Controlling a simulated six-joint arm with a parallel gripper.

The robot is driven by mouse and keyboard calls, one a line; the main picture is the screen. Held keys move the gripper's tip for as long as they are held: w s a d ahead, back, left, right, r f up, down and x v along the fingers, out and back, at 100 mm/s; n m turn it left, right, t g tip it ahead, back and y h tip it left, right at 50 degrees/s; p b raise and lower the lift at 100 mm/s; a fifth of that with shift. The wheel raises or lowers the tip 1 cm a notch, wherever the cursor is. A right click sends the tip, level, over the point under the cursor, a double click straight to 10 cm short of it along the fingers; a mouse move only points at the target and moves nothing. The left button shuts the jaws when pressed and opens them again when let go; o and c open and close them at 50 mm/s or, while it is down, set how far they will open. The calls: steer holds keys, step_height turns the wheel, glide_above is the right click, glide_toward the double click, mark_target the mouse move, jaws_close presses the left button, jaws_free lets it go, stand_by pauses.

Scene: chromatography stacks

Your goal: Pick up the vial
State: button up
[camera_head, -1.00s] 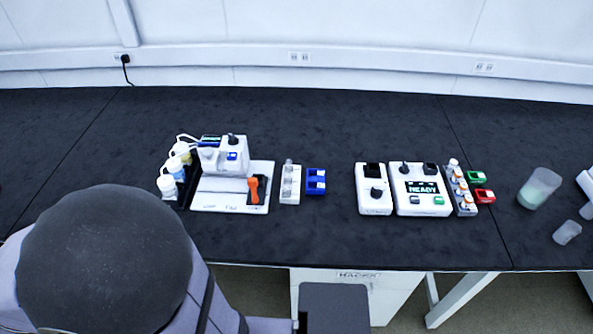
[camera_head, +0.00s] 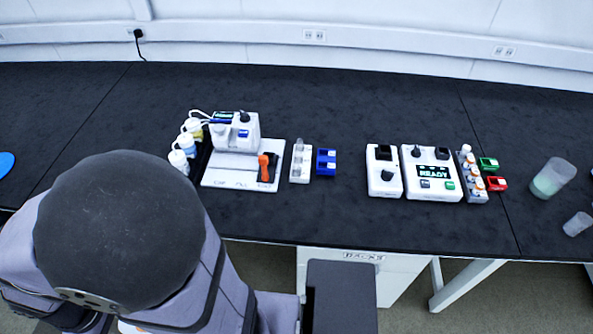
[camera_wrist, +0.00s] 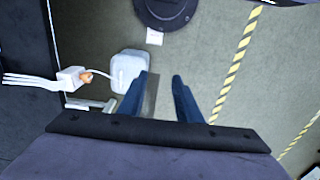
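In the head view, a small clear vial (camera_head: 299,144) appears to stand at the back end of a white rack (camera_head: 293,179). Several small vials with white and orange tops (camera_head: 473,171) stand in a grey rack (camera_head: 480,197) farther right. I cannot tell which vial the task names. In the wrist view, my gripper (camera_wrist: 163,88) has its two blue fingers apart, with nothing between them. It is over the floor, away from the racks. I cannot make out its fingers in the head view.
A white device with an orange lever (camera_head: 264,167) and several bottles (camera_head: 187,144) stand left of the white rack. Blue (camera_head: 326,161), green (camera_head: 488,163) and red (camera_head: 497,184) holders, a READY device (camera_head: 432,186) and beakers (camera_head: 553,177) stand rightward. The black bench front is clear.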

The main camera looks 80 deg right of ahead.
steer(key=shift+o, duration=1.4)
